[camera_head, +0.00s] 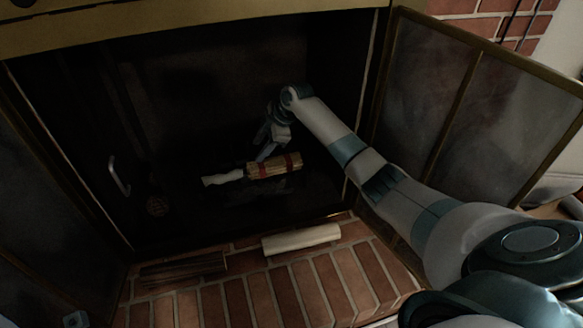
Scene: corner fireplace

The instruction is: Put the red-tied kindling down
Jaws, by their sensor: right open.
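The red-tied kindling (284,164) is a pale bundle with red bands, lying on its side inside the dark fireplace (215,85). A pale twisted piece (222,178) lies against its left end. My right gripper (263,155) reaches into the fireplace and is open, just above and behind the bundle's left part. Whether a finger touches the bundle I cannot tell.
A brick hearth (290,295) lies in front, with a pale log (301,239) and dark sticks (183,267) on it. The right glass door (480,110) stands open beside my right arm. A metal handle (119,176) shows at left.

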